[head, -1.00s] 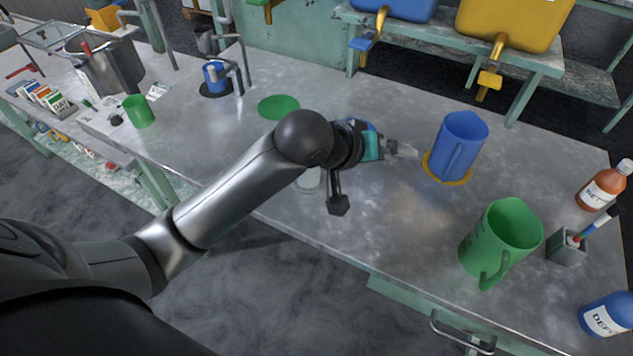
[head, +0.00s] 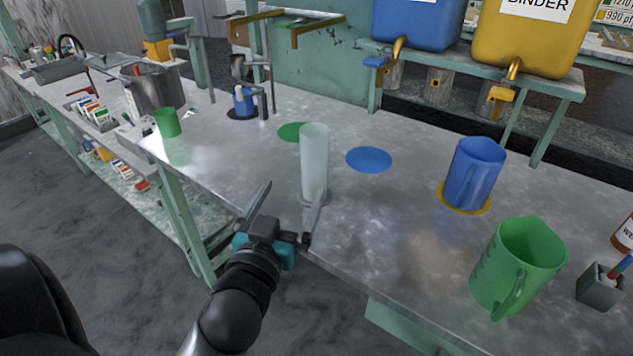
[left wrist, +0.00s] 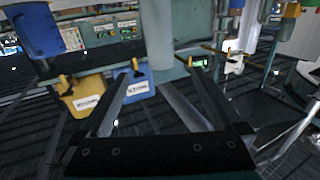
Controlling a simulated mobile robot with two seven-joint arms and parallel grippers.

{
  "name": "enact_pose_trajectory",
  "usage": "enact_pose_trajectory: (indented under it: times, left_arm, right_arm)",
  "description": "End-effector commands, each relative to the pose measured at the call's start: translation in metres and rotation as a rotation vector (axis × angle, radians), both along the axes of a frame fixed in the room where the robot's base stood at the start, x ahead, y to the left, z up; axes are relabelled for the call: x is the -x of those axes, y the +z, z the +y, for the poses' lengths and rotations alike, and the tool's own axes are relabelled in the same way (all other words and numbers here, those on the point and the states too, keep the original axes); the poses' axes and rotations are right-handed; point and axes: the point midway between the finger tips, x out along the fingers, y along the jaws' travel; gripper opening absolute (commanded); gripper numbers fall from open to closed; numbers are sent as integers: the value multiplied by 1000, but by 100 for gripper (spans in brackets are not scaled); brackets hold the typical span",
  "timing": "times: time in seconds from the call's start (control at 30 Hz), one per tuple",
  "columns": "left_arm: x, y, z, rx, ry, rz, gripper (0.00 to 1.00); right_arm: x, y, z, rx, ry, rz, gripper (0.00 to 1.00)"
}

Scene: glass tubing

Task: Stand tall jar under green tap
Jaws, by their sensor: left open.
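The tall jar (head: 314,155), a pale translucent cylinder, stands upright near the table's front edge. My left gripper (head: 286,203) is open and empty at that edge. One finger points up on the jar's left, and the other overlaps the jar's base in the picture; I cannot tell if it touches. In the left wrist view the jar (left wrist: 157,35) rises just beyond and between the spread fingertips (left wrist: 160,70). A green disc (head: 292,132) lies on the table behind the jar. I cannot make out a green tap clearly. My right gripper is not in view.
A blue disc (head: 369,159) lies right of the jar. A blue jug (head: 474,172) stands on a yellow disc, with a green jug (head: 517,265) nearer. The blue tap (head: 379,61) and yellow tap (head: 499,94) hang behind.

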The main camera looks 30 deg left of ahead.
Motion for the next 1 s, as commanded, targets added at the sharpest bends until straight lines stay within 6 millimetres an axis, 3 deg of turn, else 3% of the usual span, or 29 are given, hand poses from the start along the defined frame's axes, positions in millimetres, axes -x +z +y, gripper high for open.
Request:
enact_pose_trajectory:
  times: [0.5,0.83,1.0]
  left_arm:
    - [-72,-1,21,2,-2,-1,100]
    - [-89,-1,27,2,-2,0,100]
    - [-107,-4,32,1,-2,-1,100]
  right_arm:
    - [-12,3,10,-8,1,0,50]
    - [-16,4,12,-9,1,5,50]
    - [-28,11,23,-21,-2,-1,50]
